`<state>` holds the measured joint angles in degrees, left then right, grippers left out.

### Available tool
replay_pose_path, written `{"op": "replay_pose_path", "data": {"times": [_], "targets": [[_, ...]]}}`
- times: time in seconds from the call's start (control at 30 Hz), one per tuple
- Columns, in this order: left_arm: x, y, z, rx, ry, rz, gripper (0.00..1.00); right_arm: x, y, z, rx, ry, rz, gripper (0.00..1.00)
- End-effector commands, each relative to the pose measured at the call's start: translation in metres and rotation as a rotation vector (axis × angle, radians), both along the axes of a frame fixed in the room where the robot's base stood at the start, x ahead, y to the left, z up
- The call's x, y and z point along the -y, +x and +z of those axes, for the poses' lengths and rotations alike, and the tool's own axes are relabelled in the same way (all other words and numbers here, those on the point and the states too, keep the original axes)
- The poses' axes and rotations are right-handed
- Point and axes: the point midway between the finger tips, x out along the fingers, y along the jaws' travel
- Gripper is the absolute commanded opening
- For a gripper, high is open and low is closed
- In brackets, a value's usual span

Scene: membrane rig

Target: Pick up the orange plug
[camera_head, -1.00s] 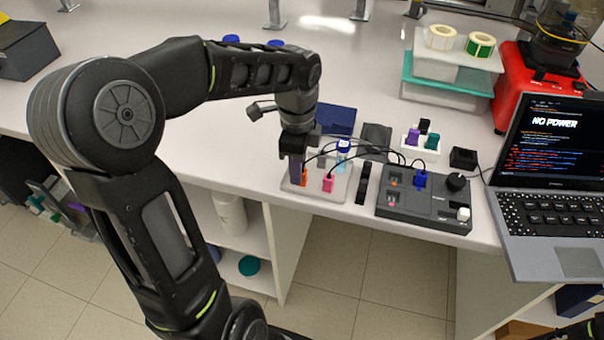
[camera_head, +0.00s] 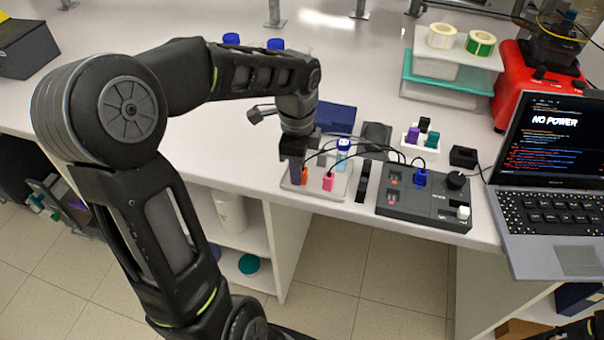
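The orange plug (camera_head: 305,175) is at the left side of the clear tray (camera_head: 317,192) near the table's front edge, and only a small part of it shows. My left gripper (camera_head: 296,174) points down right at the plug. Its dark fingers cover most of the plug from this side. I cannot tell whether the fingers are closed on it or only around or beside it. A pink plug (camera_head: 328,181) stands in the same tray to the right, with a black cable running from it.
A dark control box (camera_head: 425,208) with a blue plug (camera_head: 421,178) stands right of the tray. Black cables arch between them close to my gripper. A blue-capped vial (camera_head: 343,150) stands behind the pink plug. A laptop (camera_head: 548,190) is at the right. The table left of my gripper is clear.

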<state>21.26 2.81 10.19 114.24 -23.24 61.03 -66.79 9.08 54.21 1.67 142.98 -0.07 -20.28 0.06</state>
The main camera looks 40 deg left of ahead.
Motion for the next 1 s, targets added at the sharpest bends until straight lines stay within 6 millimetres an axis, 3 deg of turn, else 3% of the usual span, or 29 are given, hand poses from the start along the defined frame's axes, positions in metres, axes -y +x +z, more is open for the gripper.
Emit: {"op": "replay_pose_path", "data": {"times": [0.57,0.77,1.0], "targets": [[0.0,0.0,0.004,0.001,0.0,0.0,0.0,0.0,0.0,0.0,0.0,0.0,0.0,0.0],[0.0,0.001,0.03,0.004,0.001,0.001,0.0,0.0,0.0,-0.002,0.0,0.0,0.0,0.0],[0.0,0.001,0.077,0.004,0.0,-0.001,0.0,0.0,0.0,-0.004,0.0,0.0,0.0,0.0]]}}
